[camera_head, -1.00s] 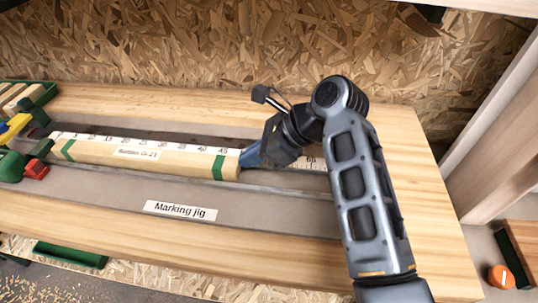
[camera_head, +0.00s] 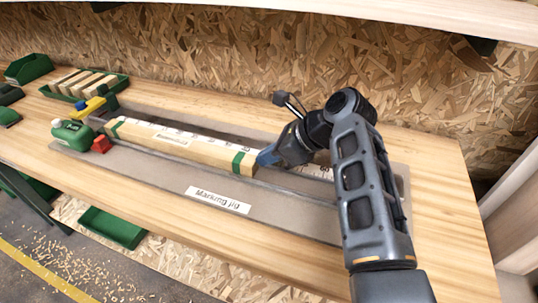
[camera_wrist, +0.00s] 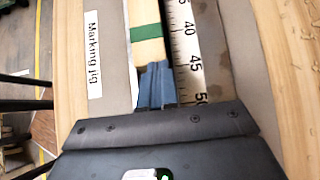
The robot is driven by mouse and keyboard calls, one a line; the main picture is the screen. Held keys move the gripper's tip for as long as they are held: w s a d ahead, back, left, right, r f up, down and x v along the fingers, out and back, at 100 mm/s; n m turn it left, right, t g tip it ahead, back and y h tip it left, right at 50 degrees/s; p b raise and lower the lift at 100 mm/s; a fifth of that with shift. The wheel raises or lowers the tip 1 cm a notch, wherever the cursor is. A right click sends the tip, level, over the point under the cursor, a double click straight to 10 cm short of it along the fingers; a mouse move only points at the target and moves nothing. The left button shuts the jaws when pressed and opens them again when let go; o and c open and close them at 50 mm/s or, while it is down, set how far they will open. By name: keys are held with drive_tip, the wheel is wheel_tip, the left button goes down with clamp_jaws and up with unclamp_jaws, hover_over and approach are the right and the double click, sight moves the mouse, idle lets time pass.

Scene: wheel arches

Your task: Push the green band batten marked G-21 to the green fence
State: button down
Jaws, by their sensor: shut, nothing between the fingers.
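The batten (camera_head: 190,147) is a long pale wood bar with a green band near each end. It lies along the marking jig (camera_head: 310,212), beside a white ruler strip (camera_wrist: 188,45). Its label reads Batten G-21 in the earlier head view and is blurred now. My gripper (camera_head: 268,157) is shut and empty, low at the batten's right end. In the wrist view my blue fingertips (camera_wrist: 153,86) meet or nearly meet the end face, just past the green band (camera_wrist: 147,32). Green parts stand around the batten's far left end; I cannot tell which is the fence.
A green bottle-like object (camera_head: 72,134), a red block (camera_head: 101,144) and a yellow piece (camera_head: 90,107) sit at the jig's left end. A green tray (camera_head: 118,88) of wood pieces stands behind. The bench right of the jig is clear. A chipboard wall (camera_head: 230,60) backs the bench.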

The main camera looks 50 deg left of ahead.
drive_tip(key=d+p, duration=0.1)
drive_tip(key=w+d, duration=0.1)
drive_tip(key=w+d+p, duration=0.1)
drive_tip(key=d, duration=0.1)
drive_tip(key=shift+w+r+p, duration=0.25)
drive_tip(key=shift+r+p, duration=0.05)
drive_tip(key=shift+r, duration=0.05)
drive_tip(key=v, duration=0.9)
drive_tip(key=shift+b, duration=0.4)
